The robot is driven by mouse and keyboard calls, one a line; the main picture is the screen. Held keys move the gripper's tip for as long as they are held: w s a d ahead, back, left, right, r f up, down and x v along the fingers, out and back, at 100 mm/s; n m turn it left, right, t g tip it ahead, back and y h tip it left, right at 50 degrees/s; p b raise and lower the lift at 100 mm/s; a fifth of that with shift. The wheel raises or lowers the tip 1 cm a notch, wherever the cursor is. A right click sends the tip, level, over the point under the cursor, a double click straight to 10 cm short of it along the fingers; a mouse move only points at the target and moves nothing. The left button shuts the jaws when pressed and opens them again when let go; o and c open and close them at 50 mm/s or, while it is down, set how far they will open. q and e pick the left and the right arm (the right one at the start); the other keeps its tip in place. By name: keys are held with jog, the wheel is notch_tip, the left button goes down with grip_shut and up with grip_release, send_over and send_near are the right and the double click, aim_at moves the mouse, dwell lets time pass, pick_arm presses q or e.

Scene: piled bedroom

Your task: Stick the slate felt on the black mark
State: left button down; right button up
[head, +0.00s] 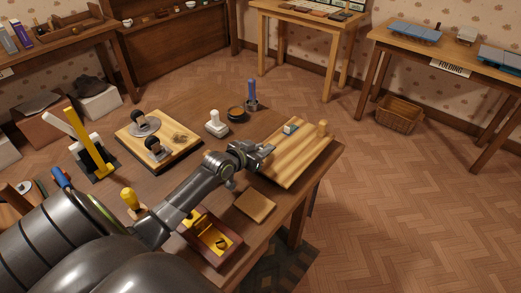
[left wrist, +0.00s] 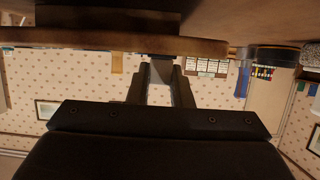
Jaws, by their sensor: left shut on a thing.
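My left gripper (head: 267,150) reaches over the left edge of the ridged wooden board (head: 283,165) at the table's right end. In the left wrist view its two fingers (left wrist: 161,78) are closed on a small grey piece (left wrist: 160,70), which looks like the slate felt. The piece is close to the underside edge of a wooden thing (left wrist: 110,45), and I cannot tell whether they touch. In the head view the felt is too small to make out at the fingertips. I cannot make out the black mark in either view. My right gripper is not in view.
A small teal and white block (head: 290,128) and a wooden peg (head: 322,128) are on the ridged board. A tan square block (head: 255,206) and an open box with a yellow inside (head: 212,238) stand nearer. A white stamp-like thing (head: 217,123) and a dark round pot (head: 236,114) stand behind.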

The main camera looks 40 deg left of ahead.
pick_arm(q)
jog(key=shift+f, duration=0.15)
jog(key=c, duration=1.2)
grip_release()
jog(key=shift+c, duration=0.2)
jog(key=shift+s, duration=0.1)
jog(key=p+v, duration=0.2)
jog(key=v, duration=1.5)
jog(key=shift+r, duration=0.2)
